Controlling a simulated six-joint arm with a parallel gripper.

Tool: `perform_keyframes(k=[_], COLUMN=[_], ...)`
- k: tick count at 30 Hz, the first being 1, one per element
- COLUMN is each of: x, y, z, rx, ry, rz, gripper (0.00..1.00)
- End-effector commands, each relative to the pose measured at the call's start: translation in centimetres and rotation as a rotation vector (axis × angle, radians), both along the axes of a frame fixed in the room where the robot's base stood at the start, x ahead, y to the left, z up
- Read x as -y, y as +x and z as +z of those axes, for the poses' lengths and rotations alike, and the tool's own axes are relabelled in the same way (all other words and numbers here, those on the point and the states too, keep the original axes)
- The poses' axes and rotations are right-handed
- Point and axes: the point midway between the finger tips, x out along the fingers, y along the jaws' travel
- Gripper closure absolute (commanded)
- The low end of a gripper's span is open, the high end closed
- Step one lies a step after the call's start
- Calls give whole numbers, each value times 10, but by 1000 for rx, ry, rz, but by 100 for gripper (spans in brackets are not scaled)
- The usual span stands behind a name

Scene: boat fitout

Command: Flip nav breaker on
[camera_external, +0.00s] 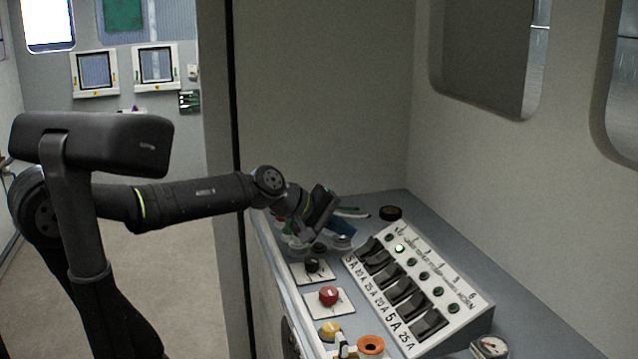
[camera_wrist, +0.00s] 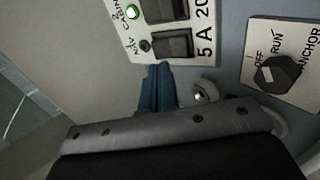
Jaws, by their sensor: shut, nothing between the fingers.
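The breaker panel (camera_external: 465,301) is a sloped white box with a row of black rocker switches and small indicator lamps. The nav breaker (camera_wrist: 172,44) is the end rocker beside the "NAV" label, and its lamp (camera_wrist: 145,46) is dark. In the external view the nav breaker (camera_external: 370,247) is at the panel's far end. The cabin lamp (camera_wrist: 131,12) beside it glows green. My gripper (camera_wrist: 155,70) is shut and empty, with its blue fingers together. Its tips are just short of the panel's end edge near the nav breaker; contact cannot be told. My gripper (camera_external: 342,229) is partly hidden by my wrist in the external view.
A black anchor knob (camera_wrist: 277,74) on a white plate is to the right in the wrist view. A red knob (camera_external: 328,295), a yellow knob (camera_external: 330,331) and an orange ring (camera_external: 370,344) line the console's near edge. A gauge (camera_external: 489,346) is at the bottom right.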

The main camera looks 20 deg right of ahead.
Motion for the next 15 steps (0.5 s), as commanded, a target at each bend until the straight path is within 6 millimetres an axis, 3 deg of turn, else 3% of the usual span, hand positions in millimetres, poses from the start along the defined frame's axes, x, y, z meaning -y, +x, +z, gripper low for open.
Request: perform_keyframes(k=[6, 15], x=[27, 40], y=[0, 0], z=[-19, -27], rx=[-2, 1], ry=[3, 1], rz=[0, 1], gripper=[100, 100])
